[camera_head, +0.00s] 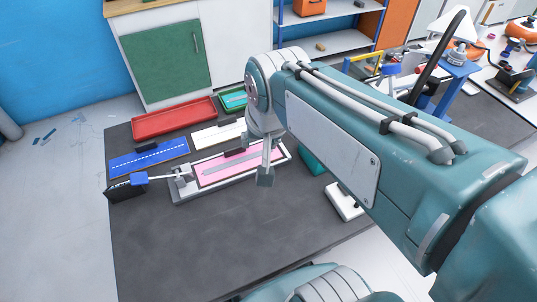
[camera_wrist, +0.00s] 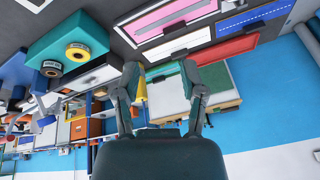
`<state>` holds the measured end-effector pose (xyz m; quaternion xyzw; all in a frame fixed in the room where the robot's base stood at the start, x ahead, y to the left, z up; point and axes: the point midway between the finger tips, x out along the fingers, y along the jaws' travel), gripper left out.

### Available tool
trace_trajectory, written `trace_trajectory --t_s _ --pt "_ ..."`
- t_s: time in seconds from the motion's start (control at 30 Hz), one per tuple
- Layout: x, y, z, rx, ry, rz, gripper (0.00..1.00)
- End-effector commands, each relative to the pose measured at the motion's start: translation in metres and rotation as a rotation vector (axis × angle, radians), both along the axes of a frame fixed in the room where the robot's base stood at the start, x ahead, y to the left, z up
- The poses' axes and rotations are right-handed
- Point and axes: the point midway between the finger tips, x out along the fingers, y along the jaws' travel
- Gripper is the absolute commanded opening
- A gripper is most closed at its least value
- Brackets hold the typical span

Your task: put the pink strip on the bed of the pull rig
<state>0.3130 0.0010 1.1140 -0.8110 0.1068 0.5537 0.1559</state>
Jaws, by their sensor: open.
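The pink strip (camera_head: 240,163), with a grey band along its middle, lies within the long pale frame of the pull rig (camera_head: 183,194) on the dark table. It appears flat and in line with the frame. My gripper (camera_head: 265,178) is over the right part of the rig and hides some of it; its height above the strip is unclear. In the wrist view the gripper (camera_wrist: 162,70) is open with nothing between its fingers. The pink strip (camera_wrist: 160,14) shows at the top of that view, apart from the fingers.
A blue strip (camera_head: 150,157), a white strip (camera_head: 217,134), a red tray (camera_head: 174,119) and a green tray (camera_head: 233,99) lie behind the rig. A teal block (camera_wrist: 95,28) holds tape rolls. The table's front left (camera_head: 170,245) is clear.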

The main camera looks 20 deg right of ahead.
Motion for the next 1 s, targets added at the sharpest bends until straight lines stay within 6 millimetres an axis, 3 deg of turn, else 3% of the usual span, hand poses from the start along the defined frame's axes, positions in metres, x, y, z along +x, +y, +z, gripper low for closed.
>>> trace_trajectory --t_s 0.1,0.3,1.0 --pt "-0.029 0.0 -0.001 -0.058 -0.052 0.139 0.53" --pt "-0.058 0.0 -0.007 -0.14 -0.108 0.308 0.53" --pt "-0.063 0.0 -0.009 -0.16 -0.117 0.347 0.53"
